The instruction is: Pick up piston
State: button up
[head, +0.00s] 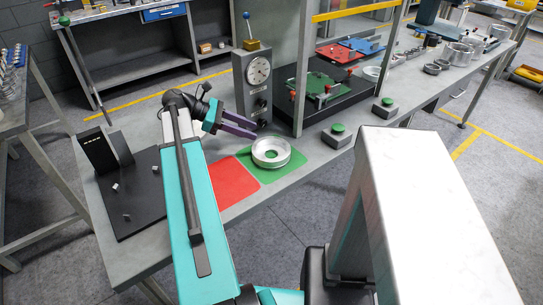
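A round silver metal part (271,163), ring-shaped with a green centre, lies on the green mat (298,160) near the middle of the bench. It may be the piston, but I cannot tell for certain. My gripper (255,131) has two purple fingers and is above the bench, a little behind and left of the silver part. The fingers point right and show a gap between them, with nothing held. The gripper does not touch the silver part.
A red mat (232,182) lies left of the green one. A grey press with a dial gauge (258,72) stands behind my gripper. Green-button boxes (337,135) sit to the right. A black plate with a stand (130,195) is at left. More metal rings (455,54) lie far right.

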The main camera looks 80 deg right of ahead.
aim_at(269, 138)
jog(key=shift+x, duration=0.85)
jog(key=shift+a+p+x, duration=0.15)
jog(key=shift+p+x, duration=0.1)
jog(key=shift+x, duration=1.05)
jog(key=shift+a+p+x, duration=0.15)
jog(key=shift+p+x, duration=0.05)
jog(key=shift+x, duration=1.05)
jog(key=shift+f, duration=0.1)
grip_shut()
